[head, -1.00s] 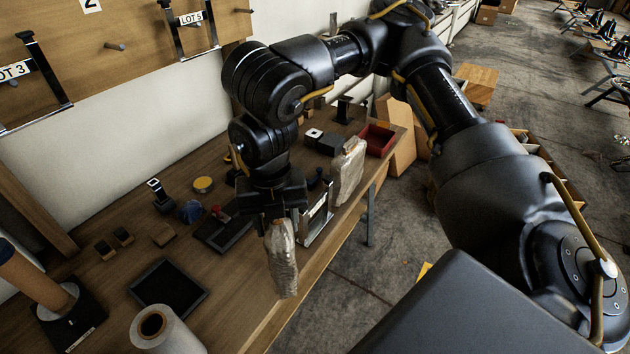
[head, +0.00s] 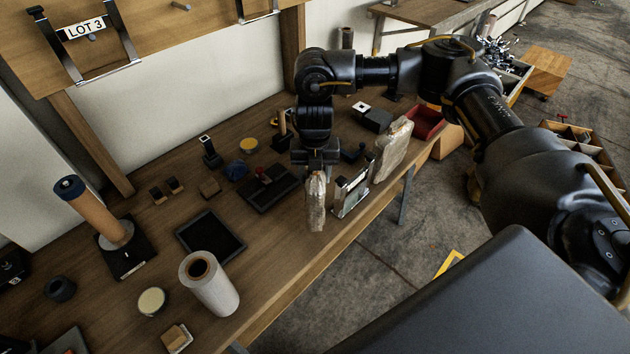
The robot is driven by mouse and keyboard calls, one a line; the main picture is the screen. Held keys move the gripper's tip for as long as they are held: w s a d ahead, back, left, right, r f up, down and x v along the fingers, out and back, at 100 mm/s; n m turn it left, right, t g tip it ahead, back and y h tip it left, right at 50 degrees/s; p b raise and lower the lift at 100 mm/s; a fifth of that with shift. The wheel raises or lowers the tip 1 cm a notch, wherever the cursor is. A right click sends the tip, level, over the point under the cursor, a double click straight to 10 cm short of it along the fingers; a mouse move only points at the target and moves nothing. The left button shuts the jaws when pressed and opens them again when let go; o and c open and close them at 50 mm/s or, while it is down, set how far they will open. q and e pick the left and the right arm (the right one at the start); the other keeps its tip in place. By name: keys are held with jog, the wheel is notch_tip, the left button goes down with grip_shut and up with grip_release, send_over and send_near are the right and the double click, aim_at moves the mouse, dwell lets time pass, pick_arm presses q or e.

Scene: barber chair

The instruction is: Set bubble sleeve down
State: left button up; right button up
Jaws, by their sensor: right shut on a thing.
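My right gripper (head: 316,166) points down over the wooden table (head: 262,262), in the middle of the head view. It is shut on a bubble sleeve (head: 316,204), a narrow, wrinkled, translucent wrap that hangs upright below the jaws. The sleeve's lower end is near the table's front part; I cannot tell whether it touches the wood. A second wrapped bundle (head: 393,150) stands farther right, near the front edge. My left gripper is not in view.
A framed stand (head: 351,192) is close right of the sleeve. A dark pad (head: 272,189) lies to its left, and a black tray (head: 210,237) farther left. A white roll (head: 210,284) stands near the front edge. A red bin (head: 427,121) is at the right end. Bare wood lies between tray and sleeve.

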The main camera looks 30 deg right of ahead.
notch_tip(320, 180, down, 3)
jog(key=shift+w+f+p, duration=0.1)
jog(key=shift+f+p, duration=0.1)
jog(key=shift+p, duration=0.25)
jog(key=shift+f, duration=0.15)
jog(key=o, duration=0.9)
jog(key=shift+o, duration=0.2)
jog(key=shift+r, duration=0.35)
notch_tip(320, 180, up, 12)
jog(key=shift+f+b, duration=0.2)
jog(key=shift+b, duration=0.6)
